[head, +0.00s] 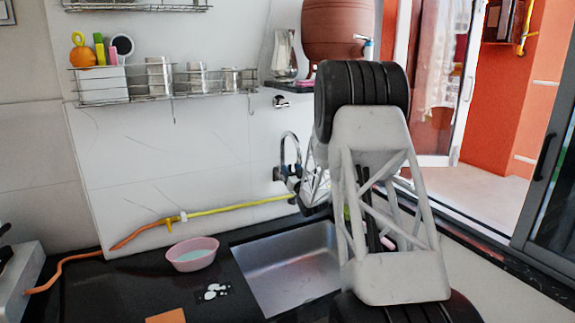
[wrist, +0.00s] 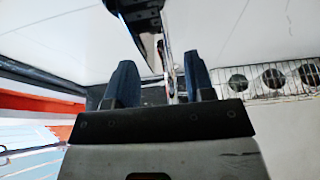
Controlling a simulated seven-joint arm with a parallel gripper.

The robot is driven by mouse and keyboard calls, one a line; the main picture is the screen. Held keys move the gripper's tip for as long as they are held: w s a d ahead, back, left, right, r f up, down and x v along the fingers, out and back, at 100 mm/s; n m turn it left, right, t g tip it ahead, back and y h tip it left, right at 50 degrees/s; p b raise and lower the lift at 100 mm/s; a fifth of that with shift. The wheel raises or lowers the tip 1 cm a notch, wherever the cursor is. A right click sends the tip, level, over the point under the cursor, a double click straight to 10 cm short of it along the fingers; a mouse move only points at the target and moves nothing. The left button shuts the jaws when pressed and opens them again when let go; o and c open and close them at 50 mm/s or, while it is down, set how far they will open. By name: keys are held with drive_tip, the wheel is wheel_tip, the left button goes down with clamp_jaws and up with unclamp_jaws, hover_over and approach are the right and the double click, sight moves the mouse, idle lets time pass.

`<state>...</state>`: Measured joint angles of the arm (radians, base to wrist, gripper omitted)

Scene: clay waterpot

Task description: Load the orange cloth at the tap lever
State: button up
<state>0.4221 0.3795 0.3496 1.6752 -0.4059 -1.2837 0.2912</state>
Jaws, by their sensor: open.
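The orange cloth (head: 166,316) lies flat on the black counter at the bottom edge of the head view, partly cut off. The brown clay waterpot (head: 335,32) stands on a small wall shelf, with a small pale-blue tap (head: 367,46) at its right side. A chrome sink tap (head: 290,158) is on the wall above the sink. My gripper (wrist: 158,64) is open in the wrist view, its two dark blue fingers apart. No cloth shows between them. A thin shiny upright part (wrist: 170,66) shows beyond the gap; I cannot tell which tap it is. My arm mostly hides the gripper in the head view.
The steel sink (head: 285,268) is below the sink tap. A pink bowl (head: 192,255) stands left of it on the counter. A yellow-orange hose (head: 180,216) runs along the wall. A wire rack (head: 165,84) holds several cups. An open doorway is at right.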

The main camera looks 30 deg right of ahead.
drive_tip(key=shift+x, duration=1.9)
drive_tip(key=shift+c, duration=0.3)
clamp_jaws()
